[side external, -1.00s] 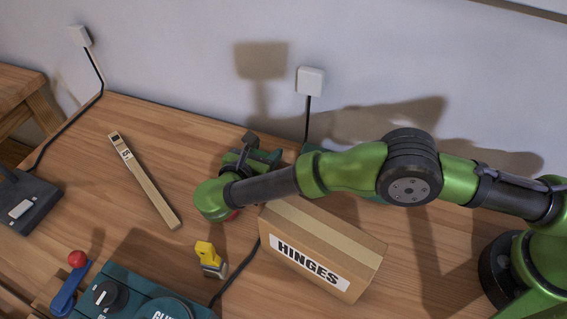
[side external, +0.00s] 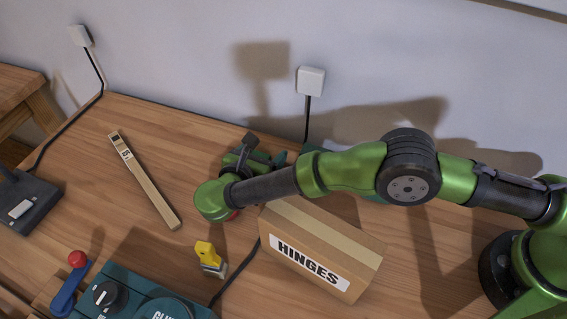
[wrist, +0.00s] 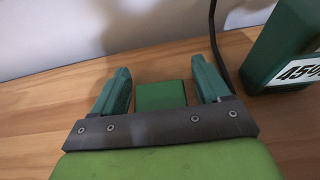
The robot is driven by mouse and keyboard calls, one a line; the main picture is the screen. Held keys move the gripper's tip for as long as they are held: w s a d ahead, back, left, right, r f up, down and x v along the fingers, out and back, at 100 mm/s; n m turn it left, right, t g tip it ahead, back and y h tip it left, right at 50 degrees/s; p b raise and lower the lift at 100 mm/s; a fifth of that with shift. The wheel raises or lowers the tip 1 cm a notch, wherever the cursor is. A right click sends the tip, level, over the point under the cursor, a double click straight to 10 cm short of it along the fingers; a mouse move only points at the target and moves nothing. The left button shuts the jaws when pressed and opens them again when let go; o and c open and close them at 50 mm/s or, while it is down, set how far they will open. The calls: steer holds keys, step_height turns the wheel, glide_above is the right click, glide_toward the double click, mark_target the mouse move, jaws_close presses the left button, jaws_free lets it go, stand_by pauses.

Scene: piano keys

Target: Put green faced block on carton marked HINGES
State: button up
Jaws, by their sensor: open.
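The green faced block (wrist: 160,96) shows in the wrist view between the two teal fingers of my gripper (wrist: 161,72). The fingers are open, one on each side of the block, with a gap on both sides. Whether the block is level with the fingertips or below them is hard to tell. In the side external view my arm hides the block and most of the gripper. The carton marked HINGES (side external: 345,250) sits on the bench just right of and nearer than my gripper, with its label facing the camera.
A dark green box (wrist: 287,50) marked 45 stands right of the gripper in the wrist view. A yellow-handled brush (side external: 209,257) stands left of the carton, near a black cable (side external: 236,272). A long narrow wooden piece (side external: 145,180) lies left. A teal machine (side external: 130,297) is at the front.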

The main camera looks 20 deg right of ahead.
steer(key=v, duration=0.5)
steer(key=shift+s+a+r, duration=0.1)
steer(key=shift+a+r, duration=0.1)
steer(key=shift+r, duration=0.1)
step_height(320, 180, up, 6)
steer(key=shift+d+f, duration=0.15)
steer(key=shift+r, duration=0.4)
steer(key=shift+c, duration=0.7)
steer(key=shift+d, duration=0.1)
